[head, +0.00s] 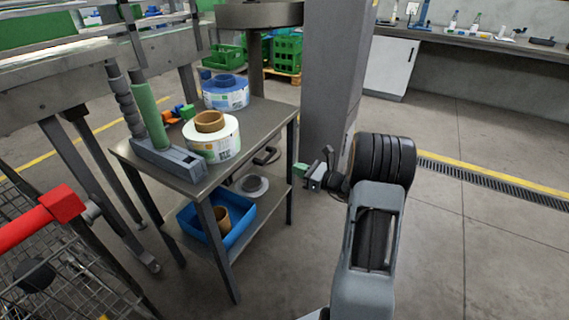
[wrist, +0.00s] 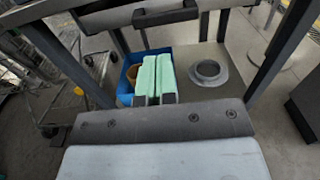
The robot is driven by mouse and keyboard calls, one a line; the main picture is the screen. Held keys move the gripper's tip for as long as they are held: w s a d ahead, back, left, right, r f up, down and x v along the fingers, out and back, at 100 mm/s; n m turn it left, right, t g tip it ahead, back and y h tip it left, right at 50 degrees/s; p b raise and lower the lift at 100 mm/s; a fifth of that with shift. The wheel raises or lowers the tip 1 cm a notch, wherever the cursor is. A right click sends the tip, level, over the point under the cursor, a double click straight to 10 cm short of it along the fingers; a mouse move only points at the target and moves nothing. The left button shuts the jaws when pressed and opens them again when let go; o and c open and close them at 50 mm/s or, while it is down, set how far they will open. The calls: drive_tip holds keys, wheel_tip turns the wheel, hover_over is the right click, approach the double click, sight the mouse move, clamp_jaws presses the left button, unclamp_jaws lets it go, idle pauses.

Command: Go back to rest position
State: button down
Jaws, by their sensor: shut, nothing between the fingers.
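My gripper (head: 301,171) hangs in the air to the right of the small work table (head: 268,128), clear of it. In the wrist view my gripper (wrist: 155,60) shows its two green fingers side by side, shut with nothing held. My arm reaches up from the bottom of the head view, bends at a dark ribbed joint, and points left toward the table. Beyond the fingers, the wrist view shows the lower shelf with a blue bin (wrist: 129,60) and a grey reel (wrist: 209,72).
On the table top stand a white label reel (head: 228,146), a blue label reel (head: 226,93) and a grey holder with upright rollers (head: 168,158). A grey column (head: 334,75) rises behind my gripper. A red-handled cart (head: 62,203) is at left. Floor at right is open.

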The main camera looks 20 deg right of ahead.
drive_tip(key=s+f+n+g, duration=0.4)
drive_tip(key=s+f, duration=0.1)
drive_tip(key=s, duration=0.2)
drive_tip(key=s+a+r+n+g+h+p, duration=0.2)
drive_tip(key=s+a+r+n+g+p, duration=0.5)
drive_tip(key=s+n+g, duration=0.3)
drive_tip(key=s+a+r+n+t+h+p, duration=0.1)
drive_tip(key=s+a+r+n+h+p, duration=0.1)
drive_tip(key=r+n+p, duration=0.3)
drive_tip(key=s+a+r+n+t+h+p, duration=0.1)
drive_tip(key=r+n+h+p, duration=0.3)
drive_tip(key=r, duration=0.8)
drive_tip(key=s+a+r+n+t+h+p, duration=0.1)
drive_tip(key=s+a+r+n+h+p, duration=0.1)
drive_tip(key=r, duration=0.7)
drive_tip(key=s+a+n+p, duration=0.1)
drive_tip(key=s+n+p, duration=0.1)
drive_tip(key=n+p, duration=0.1)
drive_tip(key=shift+r+n+h+p, duration=0.3)
drive_tip(key=shift+h+p, duration=0.1)
drive_tip(key=shift+p, duration=0.1)
drive_tip(key=shift+a, duration=0.1)
